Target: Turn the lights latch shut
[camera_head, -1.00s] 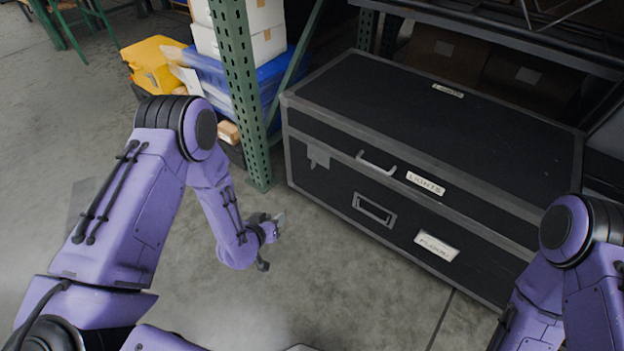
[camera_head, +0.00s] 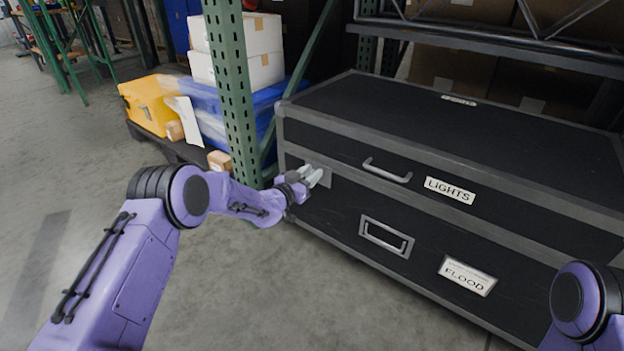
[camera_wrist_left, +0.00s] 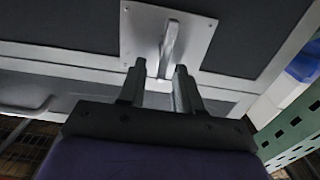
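The black case labelled LIGHTS (camera_head: 405,148) stands closed against the rack. Its latch is a grey plate (camera_head: 325,177) on the front left, partly hidden by my left gripper (camera_head: 314,178). In the left wrist view the latch lever (camera_wrist_left: 170,45) stands out from its plate (camera_wrist_left: 197,28), slightly slanted. My left gripper (camera_wrist_left: 161,68) is open at the latch, with the lever's free end in the gap between its fingertips. I cannot tell if they touch. My right gripper is out of view.
A green rack post (camera_head: 240,95) stands close left of the case. A yellow case (camera_head: 150,105) and a blue tote (camera_head: 208,100) sit behind it. The case has a handle (camera_head: 387,171) right of the latch. The floor in front is clear.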

